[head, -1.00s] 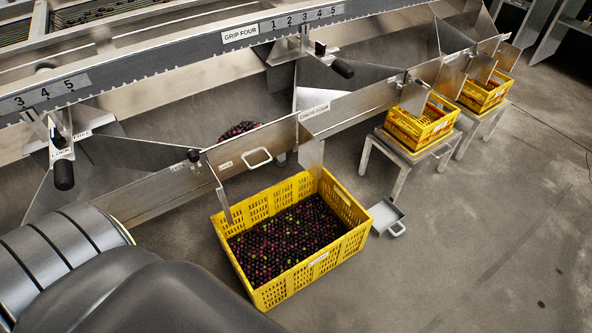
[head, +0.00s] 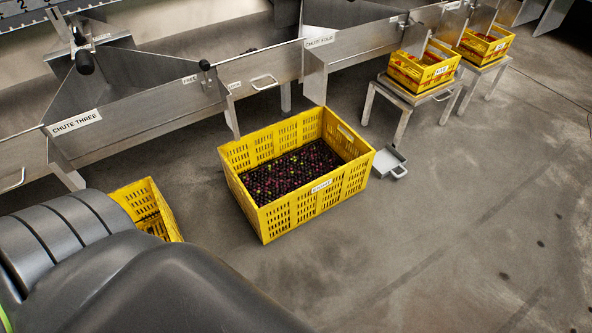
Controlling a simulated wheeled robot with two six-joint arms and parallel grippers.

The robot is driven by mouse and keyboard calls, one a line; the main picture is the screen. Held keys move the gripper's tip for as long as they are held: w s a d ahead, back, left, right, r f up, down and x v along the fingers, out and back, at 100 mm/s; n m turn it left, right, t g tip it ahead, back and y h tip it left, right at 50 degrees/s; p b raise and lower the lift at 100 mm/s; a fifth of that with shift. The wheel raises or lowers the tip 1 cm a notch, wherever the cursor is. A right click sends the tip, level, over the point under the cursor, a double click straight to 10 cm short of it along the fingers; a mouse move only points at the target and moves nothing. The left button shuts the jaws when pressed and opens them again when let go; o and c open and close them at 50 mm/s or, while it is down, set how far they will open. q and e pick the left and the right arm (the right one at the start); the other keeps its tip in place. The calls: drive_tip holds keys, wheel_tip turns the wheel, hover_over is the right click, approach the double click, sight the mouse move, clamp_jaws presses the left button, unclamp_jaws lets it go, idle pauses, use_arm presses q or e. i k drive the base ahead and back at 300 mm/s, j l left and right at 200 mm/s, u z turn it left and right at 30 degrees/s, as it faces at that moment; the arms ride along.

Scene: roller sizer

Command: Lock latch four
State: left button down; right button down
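A black-knobbed pin (head: 205,66) stands on the upper edge of the steel chute front. The chute four sign (head: 320,42) is further right on the front. A lever with a black grip (head: 84,62) hangs at the upper left. Neither gripper is in view; only my dark arm links fill the lower left.
A large yellow crate (head: 352,182) of dark fruit stands on the floor below the chute. A grey scoop-like pan (head: 390,163) lies beside it. Another yellow crate (head: 146,200) is partly hidden by my arm. Smaller crates (head: 424,71) sit on stands at right. The floor at lower right is clear.

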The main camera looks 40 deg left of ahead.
sight(205, 65)
drive_tip(key=u, duration=1.7)
